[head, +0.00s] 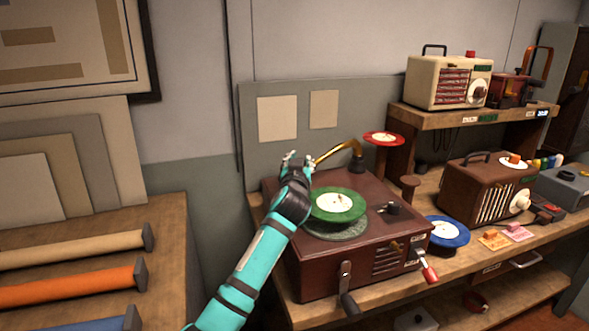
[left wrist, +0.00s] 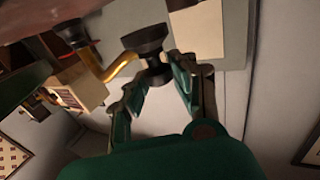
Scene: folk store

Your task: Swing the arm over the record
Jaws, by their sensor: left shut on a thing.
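The green record (head: 324,212) with a white label sits over the grey-green platter (head: 337,232) on the maroon record player (head: 375,200). The brass arm (head: 332,151) rises from a dark pivot (head: 357,163) at the back of the player and reaches left, behind and clear of the record. My left gripper (head: 296,157) is at the arm's free end, back left of the record. In the left wrist view, my fingers (left wrist: 160,72) are shut on the black head (left wrist: 147,40) of the brass arm (left wrist: 122,66). My right gripper is not in view.
A red record (head: 383,138) lies on a stand behind the player, and a blue record (head: 446,232) lies to its right. A brown radio (head: 485,190) and a shelf with a cream radio (head: 448,82) stand further right. A crank (head: 346,285) sticks out in front.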

